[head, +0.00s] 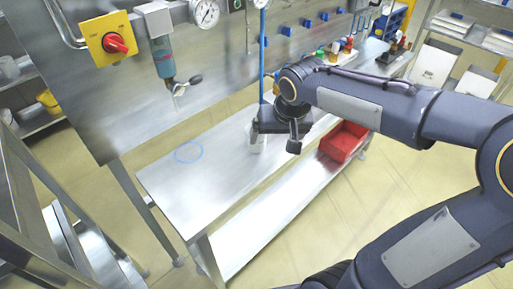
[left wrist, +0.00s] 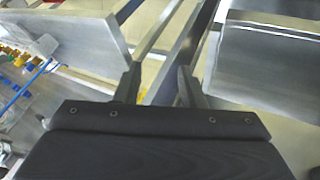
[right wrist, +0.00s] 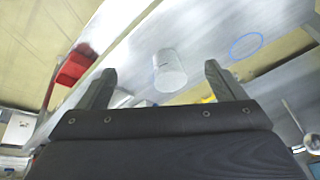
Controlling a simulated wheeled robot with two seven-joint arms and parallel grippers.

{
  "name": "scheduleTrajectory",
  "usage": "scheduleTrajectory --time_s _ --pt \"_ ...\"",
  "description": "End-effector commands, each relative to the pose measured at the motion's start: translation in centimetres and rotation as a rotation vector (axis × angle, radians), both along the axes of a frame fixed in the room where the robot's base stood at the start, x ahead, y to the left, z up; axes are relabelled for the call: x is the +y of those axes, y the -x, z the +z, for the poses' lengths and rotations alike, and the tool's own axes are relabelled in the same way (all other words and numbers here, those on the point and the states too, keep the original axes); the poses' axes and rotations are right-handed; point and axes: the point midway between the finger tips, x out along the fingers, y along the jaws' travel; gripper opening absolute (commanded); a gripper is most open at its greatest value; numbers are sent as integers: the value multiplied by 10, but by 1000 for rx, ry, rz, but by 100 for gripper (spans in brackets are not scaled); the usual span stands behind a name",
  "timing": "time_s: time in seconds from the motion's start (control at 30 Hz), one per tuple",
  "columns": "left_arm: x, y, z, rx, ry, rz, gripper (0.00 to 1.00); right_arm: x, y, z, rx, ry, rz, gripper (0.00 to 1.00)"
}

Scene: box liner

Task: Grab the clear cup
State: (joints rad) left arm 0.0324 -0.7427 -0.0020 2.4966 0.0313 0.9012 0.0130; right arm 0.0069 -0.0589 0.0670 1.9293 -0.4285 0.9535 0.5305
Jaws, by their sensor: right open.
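The clear cup (right wrist: 169,70) stands on the steel bench top. In the right wrist view it lies between and just beyond the two open fingers of my right gripper (right wrist: 158,85). In the head view the cup (head: 257,143) is partly hidden by my right gripper (head: 276,143), which hangs above and beside it. The right gripper is open and holds nothing. My left gripper (left wrist: 158,85) shows only in its own wrist view, with its two fingers apart and nothing between them.
A blue ring (head: 188,152) is marked on the bench top (head: 190,185), left of the cup. A red bin (head: 343,141) sits on the lower shelf at right. A steel panel with gauges and a red knob (head: 116,43) rises behind the bench. The bench top around the ring is clear.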

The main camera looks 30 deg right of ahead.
Motion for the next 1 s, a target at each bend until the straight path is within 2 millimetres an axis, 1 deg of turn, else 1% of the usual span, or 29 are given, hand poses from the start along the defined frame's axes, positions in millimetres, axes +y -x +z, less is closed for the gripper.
scheduleTrajectory --time_s 0.03,0.07,0.1,0.2,0.3,0.4,0.57,0.77,0.9,1.0 --pt "0 0 -17 0 0 0 36 0 -29 -23 14 27 -22 89" --pt "0 0 -21 0 0 0 36 -1 -44 -29 15 43 -40 89" --pt "0 0 -26 0 0 0 36 -2 -63 -38 14 62 -62 89" --pt "0 0 -35 0 0 0 36 -2 -100 -56 10 99 -109 89" --pt "0 0 -38 0 0 0 36 -1 -120 -66 3 119 -139 89" --pt "0 0 -39 0 0 0 36 -1 -129 -71 0 126 -152 89" --pt "0 0 -37 0 0 0 36 -5 -136 -84 1 130 -157 89" --pt "0 0 -33 0 0 0 36 -12 -141 -105 2 128 -156 89" --pt "0 0 -27 0 0 0 36 -20 -146 -124 4 127 -155 89" --pt "0 0 -27 0 0 0 36 -22 -151 -136 2 128 -154 89"
